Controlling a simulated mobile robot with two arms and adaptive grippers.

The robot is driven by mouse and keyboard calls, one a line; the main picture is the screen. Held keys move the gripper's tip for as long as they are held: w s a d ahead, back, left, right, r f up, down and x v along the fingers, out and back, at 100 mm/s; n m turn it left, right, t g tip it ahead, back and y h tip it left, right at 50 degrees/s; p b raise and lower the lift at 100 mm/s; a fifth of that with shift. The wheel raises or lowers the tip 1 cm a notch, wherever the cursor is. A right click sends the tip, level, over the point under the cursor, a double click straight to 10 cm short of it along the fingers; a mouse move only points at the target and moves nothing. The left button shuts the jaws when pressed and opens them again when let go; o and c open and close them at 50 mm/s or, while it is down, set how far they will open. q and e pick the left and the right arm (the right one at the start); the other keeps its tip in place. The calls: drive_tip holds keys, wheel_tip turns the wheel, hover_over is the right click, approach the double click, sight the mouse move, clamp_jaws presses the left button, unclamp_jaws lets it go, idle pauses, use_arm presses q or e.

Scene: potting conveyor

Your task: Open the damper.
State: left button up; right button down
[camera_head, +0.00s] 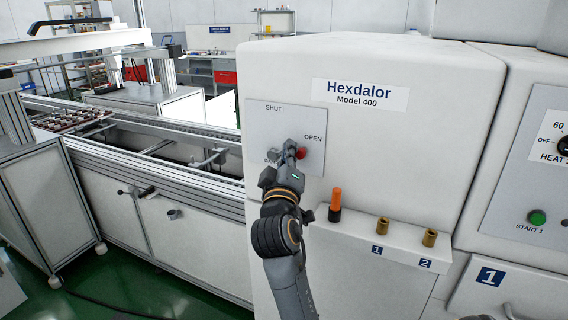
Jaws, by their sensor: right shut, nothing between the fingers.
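The damper plate (262,118) is a pale panel on the white Hexdalor Model 400 machine (420,130). It reads SHUT at the top and OPEN at the right, with a lower label mostly hidden by my gripper. A red knob (302,153) shows just below the word OPEN, partly covered by the gripper. My right gripper (291,148) is shut with nothing in it, its fingertips in front of the plate, at the left side of the knob. I cannot tell whether they touch the knob. The rest of the damper handle is hidden. My left gripper is not in view.
Below the plate, a ledge (400,248) bears an orange-topped plug (336,203) and two brass fittings (383,229), close to my right arm. A control panel (535,180) is at the right. A conveyor (150,140) runs along the left.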

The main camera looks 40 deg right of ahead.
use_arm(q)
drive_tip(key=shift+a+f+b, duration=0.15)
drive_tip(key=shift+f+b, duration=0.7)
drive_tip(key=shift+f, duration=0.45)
use_arm(e)
drive_tip(key=shift+s+f+m+h, duration=0.2)
drive_tip(key=shift+f+m+h, duration=0.2)
drive_tip(key=shift+m, duration=0.4)
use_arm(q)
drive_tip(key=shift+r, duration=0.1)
use_arm(e)
drive_tip(key=shift+r, duration=0.1)
